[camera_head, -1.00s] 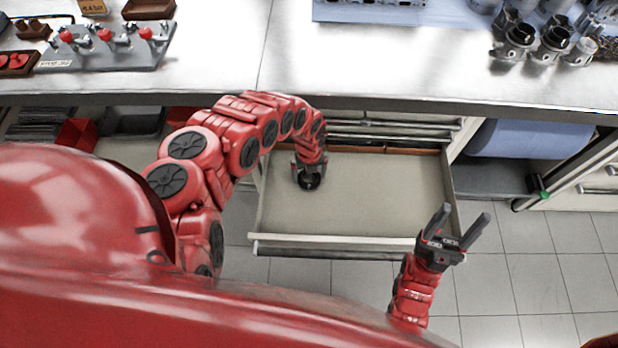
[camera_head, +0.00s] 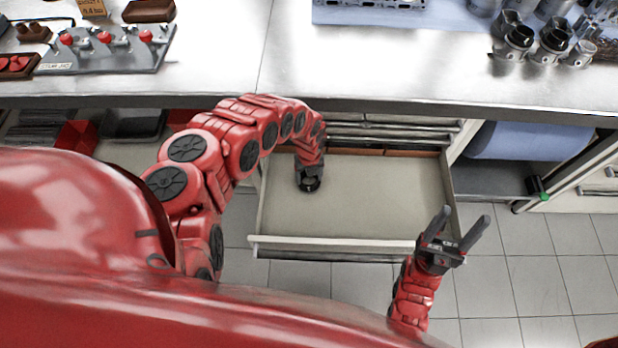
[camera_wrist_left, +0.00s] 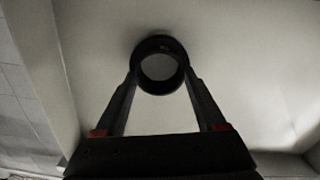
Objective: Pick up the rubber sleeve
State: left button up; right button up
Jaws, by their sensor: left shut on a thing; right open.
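The rubber sleeve (camera_wrist_left: 160,46) is a short black ring. In the left wrist view it sits between the fingertips of my left gripper (camera_wrist_left: 160,75), which touch it on both sides. In the head view my left gripper (camera_head: 309,184) points down into the open drawer (camera_head: 385,195), in its left part, with the dark sleeve at its tips, mostly hidden by the gripper. I cannot tell whether the sleeve still touches the drawer floor. My right gripper (camera_head: 455,232) is open and empty, at the drawer's front right corner.
The drawer's front edge (camera_head: 335,245) and side walls surround my left gripper. The rest of its floor looks bare. A blue roll (camera_head: 530,138) lies below at right.

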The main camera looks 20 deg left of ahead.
pick_arm(q)
jog(key=shift+r, duration=0.7)
notch_tip(320, 180, up, 2)
jog(key=shift+w+a+r, duration=0.1)
jog(key=shift+a, duration=0.05)
jog(key=s+d+r+p, duration=0.2)
jog(key=s+d+p, duration=0.2)
jog(key=s+d, duration=0.75)
jog(key=w+d+r+n, duration=0.3)
jog(key=w+d, duration=0.3)
jog(key=d, duration=0.3)
jog(key=w+d+r+n, duration=0.4)
jog(key=w+d+n, duration=0.1)
jog(key=d, duration=0.4)
jog(key=shift+w+r, duration=0.2)
jog(key=shift+w, duration=0.7)
jog(key=shift+r+n, duration=0.15)
jog(key=shift+n, duration=0.25)
